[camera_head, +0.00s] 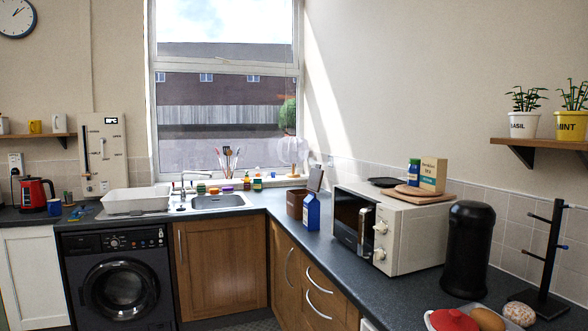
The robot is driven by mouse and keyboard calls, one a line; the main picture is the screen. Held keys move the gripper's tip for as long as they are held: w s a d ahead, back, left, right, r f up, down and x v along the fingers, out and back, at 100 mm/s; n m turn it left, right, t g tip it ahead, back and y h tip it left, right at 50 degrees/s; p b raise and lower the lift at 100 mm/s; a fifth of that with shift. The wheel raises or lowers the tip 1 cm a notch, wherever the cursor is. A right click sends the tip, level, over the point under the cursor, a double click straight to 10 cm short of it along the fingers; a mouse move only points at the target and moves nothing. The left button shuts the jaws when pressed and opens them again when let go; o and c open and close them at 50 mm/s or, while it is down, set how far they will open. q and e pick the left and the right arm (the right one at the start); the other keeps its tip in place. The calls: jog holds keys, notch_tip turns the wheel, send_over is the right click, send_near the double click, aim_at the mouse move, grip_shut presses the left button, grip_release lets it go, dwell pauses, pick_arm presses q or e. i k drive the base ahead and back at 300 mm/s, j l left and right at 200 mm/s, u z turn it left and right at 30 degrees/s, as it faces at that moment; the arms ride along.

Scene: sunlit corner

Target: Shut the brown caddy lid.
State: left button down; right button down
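The brown caddy (294,205) stands on the dark worktop in the corner, right of the sink and left of the microwave. Its lid (315,179) looks raised, standing up at the caddy's right rear side. The caddy's inside is not clearly visible. Neither of my grippers shows in the head view.
The white microwave (408,230) stands right of the carton, with a board and boxes on top. A black canister (468,249) and a mug tree (546,262) stand further right. Left are the sink (218,202) and dish rack (136,201). Worktop (270,210) left of the caddy is clear.

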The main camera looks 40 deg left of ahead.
aim_at(316, 174)
jog(key=i+j+u, duration=0.3)
jog(key=u, duration=0.15)
jog(key=i+j+u, duration=0.4)
